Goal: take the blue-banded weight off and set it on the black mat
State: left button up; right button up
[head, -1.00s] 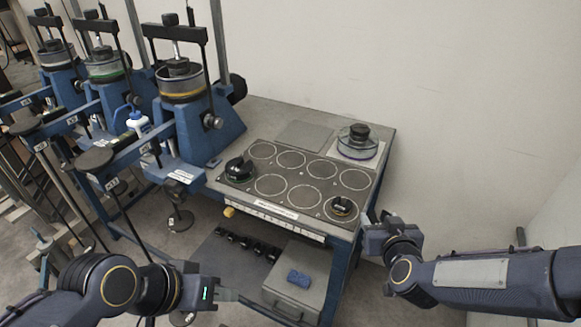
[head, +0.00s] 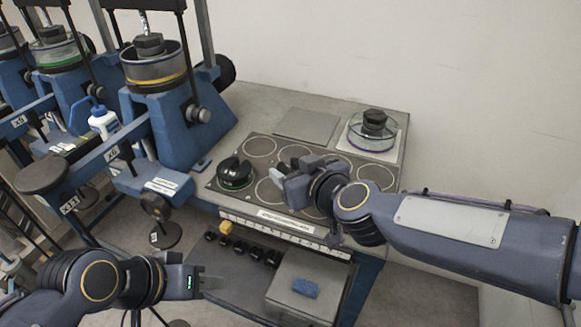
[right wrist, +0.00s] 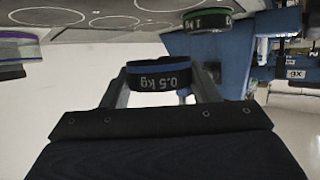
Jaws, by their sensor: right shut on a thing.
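My right gripper (head: 280,178) is over the ringed dark board (head: 262,146) on the table. In the right wrist view it is shut on a black weight (right wrist: 160,82) with a blue band, marked 0.5 kg; the lettering reads upside down. The weight appears held clear of the board. In the head view I cannot make it out behind the gripper. A black weight with a green band (head: 235,174) rests at the board's left; it also shows in the right wrist view (right wrist: 208,20). My left gripper (head: 208,282) is low at the left; its jaw opening is unclear.
A clear round dish with a black knob (head: 372,128) stands at the back right. Blue lever frames (head: 172,125) crowd the left. Several black pieces (head: 254,252) and a grey box (head: 300,280) lie on the lower shelf. My right arm hides the board's right front.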

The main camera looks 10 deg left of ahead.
jog(key=shift+f+b, duration=2.8)
jog(key=shift+b, duration=0.2)
jog(key=shift+f+b, duration=0.3)
jog(key=shift+f, duration=0.1)
jog(key=o, duration=1.2)
jog(key=shift+f, duration=0.1)
jog(key=p+v, duration=0.3)
jog(key=v, duration=0.4)
jog(key=shift+s+d+r+p, duration=0.2)
jog(key=shift+s+d+p, duration=0.1)
jog(key=shift+s, duration=0.05)
jog(key=shift+f, duration=0.1)
